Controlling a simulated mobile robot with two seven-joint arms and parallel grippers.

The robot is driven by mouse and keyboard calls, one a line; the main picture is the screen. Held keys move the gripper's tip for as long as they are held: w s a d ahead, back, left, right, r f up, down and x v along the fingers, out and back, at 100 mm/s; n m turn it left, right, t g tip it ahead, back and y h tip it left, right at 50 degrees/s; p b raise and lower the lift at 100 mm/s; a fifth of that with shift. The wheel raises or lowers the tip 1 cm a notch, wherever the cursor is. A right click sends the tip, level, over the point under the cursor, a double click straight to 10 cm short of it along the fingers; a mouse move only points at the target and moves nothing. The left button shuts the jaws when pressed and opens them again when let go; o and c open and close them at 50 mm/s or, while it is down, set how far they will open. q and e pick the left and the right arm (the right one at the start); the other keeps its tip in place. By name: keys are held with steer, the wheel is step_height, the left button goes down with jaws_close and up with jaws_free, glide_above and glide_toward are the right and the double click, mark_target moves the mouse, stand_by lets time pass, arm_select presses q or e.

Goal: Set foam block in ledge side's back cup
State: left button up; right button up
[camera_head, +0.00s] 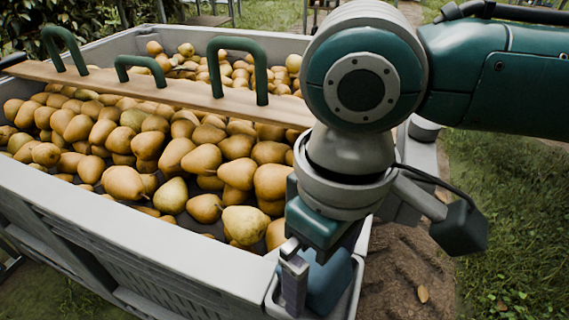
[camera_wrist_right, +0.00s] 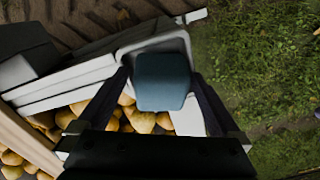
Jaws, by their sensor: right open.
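The foam block is a blue, rounded block (camera_head: 332,284) at the near right corner of the pear bin. It is partly hidden by my right gripper (camera_head: 300,268). A light grey cup with a raised rim (camera_head: 357,287) surrounds its lower part. In the right wrist view the block (camera_wrist_right: 162,82) lies between the two dark fingers of the right gripper (camera_wrist_right: 160,88), over the pale cup (camera_wrist_right: 155,47). The gripper is open, with its fingers on either side of the block. I cannot tell whether they touch it. My left gripper is out of view.
The grey bin (camera_head: 130,235) is full of pears (camera_head: 200,158). A wooden plank (camera_head: 160,92) with green handles (camera_head: 238,60) lies across it. Grass (camera_head: 510,220) and a dirt strip (camera_head: 405,270) lie to the right, clear of objects near the bin.

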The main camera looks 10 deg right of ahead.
steer(key=shift+r, duration=0.3)
step_height(320, 180, up, 12)
steer(key=p, duration=0.6)
steer(key=s+a+f+t+y, duration=0.2)
steer(key=s+a+y, duration=0.2)
steer(key=s+a, duration=0.15)
steer(key=s+d+f+m+h, duration=0.1)
steer(key=s+d+m+h, duration=0.1)
steer(key=d, duration=0.5)
steer(key=s+d+f+m+t+h, duration=0.1)
steer(key=s+d+m, duration=0.1)
steer(key=s+d, duration=0.2)
steer(key=d, duration=0.3)
steer(key=shift+s+d+f+m+t+h, duration=0.15)
steer(key=shift+d+f+m+t+h, duration=0.15)
steer(key=shift+f+m+h, duration=0.1)
